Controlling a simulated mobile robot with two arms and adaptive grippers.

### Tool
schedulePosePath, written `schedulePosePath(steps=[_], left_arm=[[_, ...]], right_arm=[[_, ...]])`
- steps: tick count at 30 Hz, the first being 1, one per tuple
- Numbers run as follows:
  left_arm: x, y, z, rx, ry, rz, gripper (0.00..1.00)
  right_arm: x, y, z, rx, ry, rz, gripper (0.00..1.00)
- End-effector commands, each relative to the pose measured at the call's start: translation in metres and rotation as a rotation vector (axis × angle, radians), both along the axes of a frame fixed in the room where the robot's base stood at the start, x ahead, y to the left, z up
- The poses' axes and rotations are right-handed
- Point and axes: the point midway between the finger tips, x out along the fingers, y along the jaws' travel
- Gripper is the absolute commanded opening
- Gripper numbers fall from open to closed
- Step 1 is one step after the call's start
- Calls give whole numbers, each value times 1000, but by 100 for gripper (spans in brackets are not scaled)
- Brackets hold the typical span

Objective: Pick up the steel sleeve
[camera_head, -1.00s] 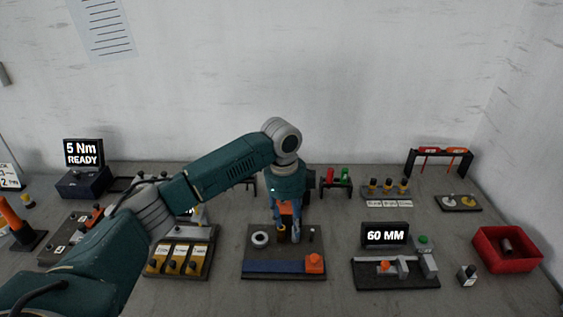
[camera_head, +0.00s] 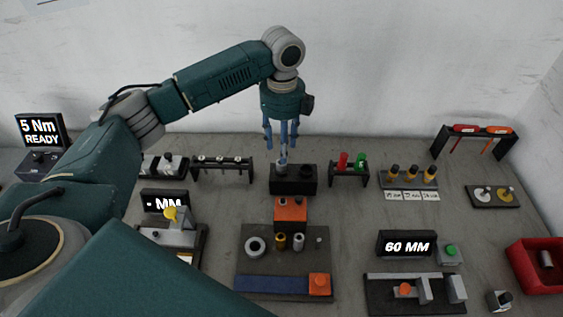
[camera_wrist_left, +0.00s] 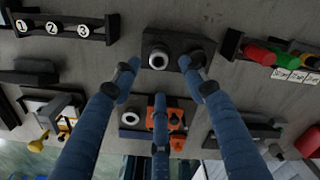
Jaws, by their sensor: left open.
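A grey metal sleeve-like piece (camera_head: 282,164) stands upright in the left part of a black block (camera_head: 308,184). In the left wrist view it is a pale ring with a dark centre (camera_wrist_left: 158,60). My left gripper (camera_head: 282,142) points down just above it, its blue fingers spread and empty. In the left wrist view the open fingertips (camera_wrist_left: 160,78) lie around and below the ring, apart from it. Another silver cylinder (camera_head: 298,241) stands on a dark mat beside a brass one (camera_head: 281,242) and a grey ring (camera_head: 255,246). Which is the task's sleeve I cannot tell for certain.
An orange block (camera_head: 291,212) stands just in front of the black block. A numbered rack (camera_head: 222,165) is to the left; a rack with red and green pieces (camera_head: 349,168) is to the right. A red bin (camera_head: 524,262) is at far right.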

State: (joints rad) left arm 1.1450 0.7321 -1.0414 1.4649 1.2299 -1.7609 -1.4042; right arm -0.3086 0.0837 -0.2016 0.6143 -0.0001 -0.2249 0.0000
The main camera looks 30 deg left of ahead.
Motion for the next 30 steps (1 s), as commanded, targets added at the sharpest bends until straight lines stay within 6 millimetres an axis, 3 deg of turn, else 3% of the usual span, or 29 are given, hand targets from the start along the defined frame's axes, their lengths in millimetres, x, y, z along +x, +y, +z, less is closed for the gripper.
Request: schedulePosePath(steps=[8, 15, 24, 30], left_arm=[[-1, 1, -23, 0, 3, 1, 43], [-2, 2, -58, 0, 1, 1, 43], [-1, 2, -66, 0, -1, 0, 43], [-1, 2, -66, 0, -1, 0, 5]], right_arm=[[8, -1, 12, 0, -12, -1, 43], [18, 1, 25, 4, -29, -3, 43], [15, 8, 25, 11, -23, -5, 43], [13, 8, 25, 11, -20, -5, 43]])
